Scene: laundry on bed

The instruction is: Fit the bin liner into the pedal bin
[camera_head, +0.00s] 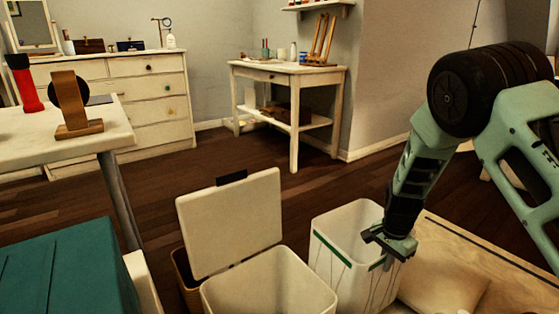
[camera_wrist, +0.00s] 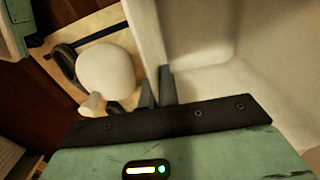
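The pedal bin (camera_head: 262,289) is an off-white box at the bottom centre. Its lid (camera_head: 232,222) stands open and upright at the back left, with a dark tab on top. The bin liner (camera_head: 330,262) is a white, open-topped, rigid-looking bucket with a green stripe, just right of the bin and apart from its opening. My gripper (camera_head: 387,258) reaches down to the liner's right rim. In the wrist view, its two dark fingers (camera_wrist: 157,92) lie close on either side of the liner's wall (camera_wrist: 148,35) and appear shut on it.
A wicker basket (camera_head: 187,279) stands behind the bin at left. A teal-covered surface (camera_head: 65,272) is at lower left, below a white table (camera_head: 105,122). A pale cushion-like thing (camera_head: 445,288) lies on a wooden board (camera_head: 500,272) at right. Dark floor is clear behind.

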